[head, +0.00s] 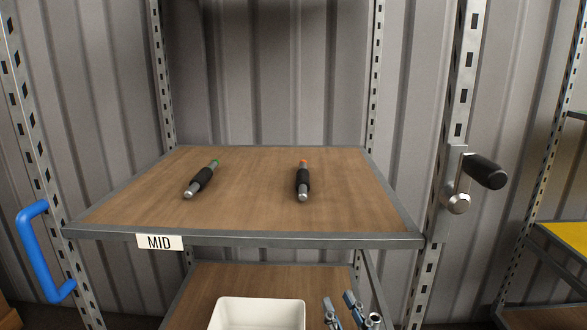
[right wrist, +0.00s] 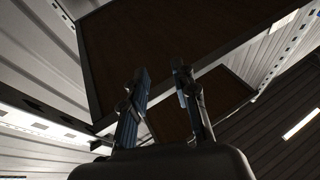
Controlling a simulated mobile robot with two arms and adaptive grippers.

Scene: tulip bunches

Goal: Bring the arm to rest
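My right gripper (head: 347,306) shows at the bottom edge of the head view, in front of the lower shelf and right of a white bin. Its fingers point up. In the right wrist view the two fingers of the gripper (right wrist: 160,78) stand apart with nothing between them, so it is open and empty. Most of my right arm is below the head picture. My left gripper is not in view.
The MID shelf board (head: 250,215) stands above the gripper; a green-tipped tool (head: 201,180) and an orange-tipped tool (head: 303,180) lie on it. The white bin (head: 257,312) is on the lower shelf. A blue handle (head: 40,255) and a black-knobbed crank (head: 484,171) stick out from the posts.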

